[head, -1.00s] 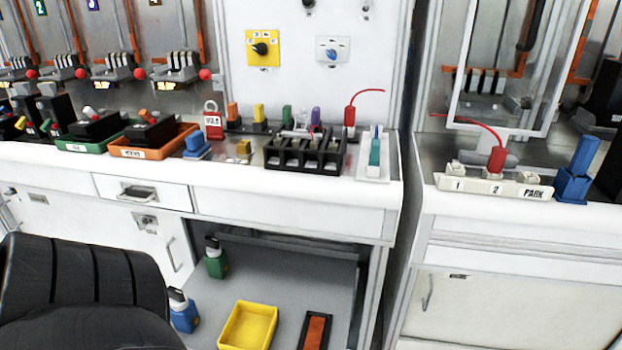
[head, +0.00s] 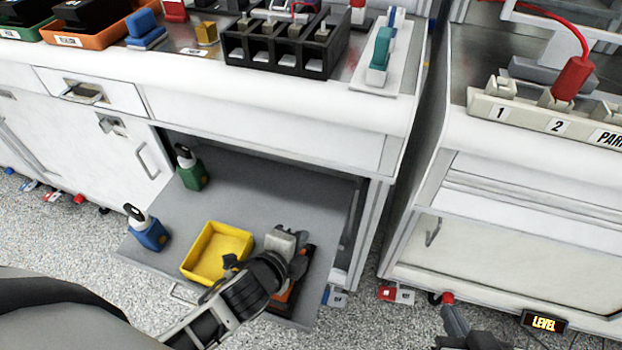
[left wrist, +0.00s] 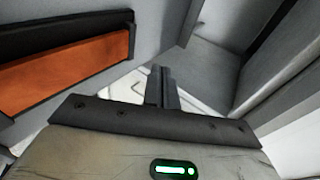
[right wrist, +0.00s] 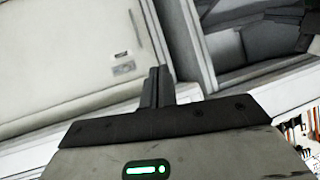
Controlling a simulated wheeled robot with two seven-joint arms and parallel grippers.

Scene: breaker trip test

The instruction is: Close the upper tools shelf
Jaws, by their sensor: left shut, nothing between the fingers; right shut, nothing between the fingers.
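The upper tools shelf (head: 262,195) is a grey sheet pulled out of the open bay under the white bench, sticking out over the floor. A handle (head: 183,294) shows at its front edge. On it are a green bottle (head: 190,172), a blue bottle (head: 150,233), a yellow bin (head: 205,255) and an orange and black tray (head: 288,295). My left gripper (head: 298,264) is over the front right of the shelf, hiding part of that tray; its shut fingers (left wrist: 162,86) are empty. My right gripper (head: 449,314) is low before the right cabinet, its fingers (right wrist: 157,86) shut and empty.
The bench (head: 270,133) overhangs the shelf and carries a black block (head: 285,45) and a teal tool (head: 380,55). A cabinet (head: 500,240) stands to the right across a narrow gap. Small tagged items lie on the speckled floor (head: 70,240).

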